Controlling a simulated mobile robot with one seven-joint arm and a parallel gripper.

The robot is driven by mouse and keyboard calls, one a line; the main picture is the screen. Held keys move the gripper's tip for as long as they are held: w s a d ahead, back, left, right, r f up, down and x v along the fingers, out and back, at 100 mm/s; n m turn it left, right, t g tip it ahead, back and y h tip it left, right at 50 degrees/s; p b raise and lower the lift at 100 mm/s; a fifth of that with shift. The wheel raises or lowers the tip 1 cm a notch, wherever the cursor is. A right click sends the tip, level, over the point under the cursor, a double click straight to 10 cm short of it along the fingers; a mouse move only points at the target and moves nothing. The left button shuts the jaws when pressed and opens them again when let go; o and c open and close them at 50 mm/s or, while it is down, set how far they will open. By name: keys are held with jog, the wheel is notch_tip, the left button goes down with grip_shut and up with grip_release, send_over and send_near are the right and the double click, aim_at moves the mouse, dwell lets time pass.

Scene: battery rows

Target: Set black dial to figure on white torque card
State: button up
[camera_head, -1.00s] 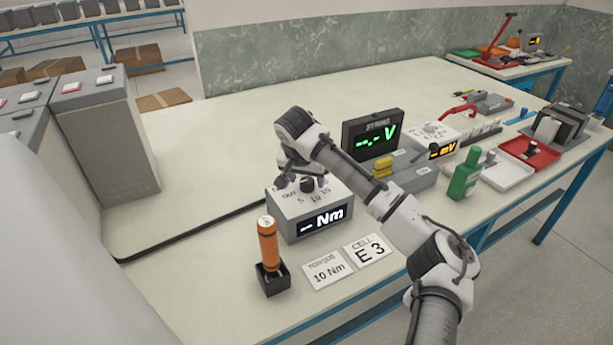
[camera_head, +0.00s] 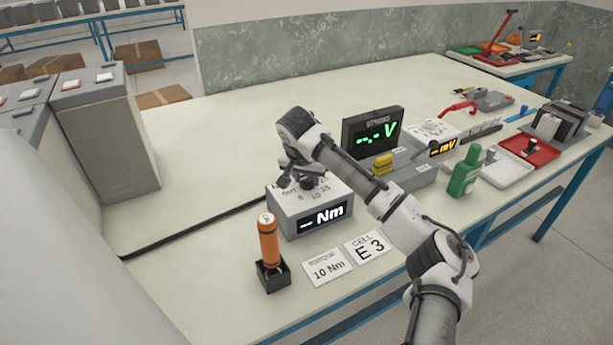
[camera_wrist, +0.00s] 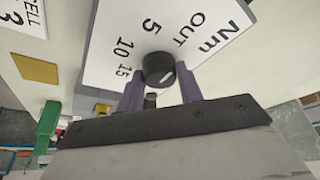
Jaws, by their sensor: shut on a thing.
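The grey torque box (camera_head: 290,215) stands on the bench with a display reading "-- Nm". Its white top carries the marks OUT, 5, 10 and 15. The black dial (camera_wrist: 158,70) sits on that top, with a light pointer line on it. My gripper (camera_wrist: 160,88) is shut on the dial, a finger at each side; it also shows in the head view (camera_head: 303,178), where it partly hides the dial. Which mark the pointer faces I cannot tell for certain. The white torque card (camera_head: 327,268) lies in front of the box and reads 10 Nm.
An orange screwdriver (camera_head: 268,240) stands in a black holder left of the card. A cell card (camera_head: 368,247) reads E 3. The bench behind the box is clear.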

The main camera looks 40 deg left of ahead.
jog(key=n+p, duration=0.1)
jog(key=n, duration=0.1)
jog(key=n+g+y+p, duration=0.1)
jog(key=n, duration=0.2)
jog(key=shift+w+d+r+y, duration=0.1)
jog(key=shift+y, duration=0.2)
jog(key=n+p, duration=0.1)
jog(key=n, duration=0.1)
jog(key=n+g+y, duration=0.1)
jog(key=n, duration=0.1)
jog(key=shift+w+g+p, duration=0.1)
jog(key=shift+g+p, duration=0.2)
jog(key=shift+p, duration=0.1)
jog(key=n+g, duration=0.1)
jog(key=n, duration=0.1)
jog(key=n+p, duration=0.1)
jog(key=n, duration=0.1)
jog(key=shift+w+d+n+g, duration=0.1)
jog(key=shift+w+n+g, duration=0.05)
jog(key=shift+n+g, duration=0.85)
jog(key=shift+n, duration=1.2)
jog(key=shift+w, duration=0.1)
jog(key=o, duration=1)
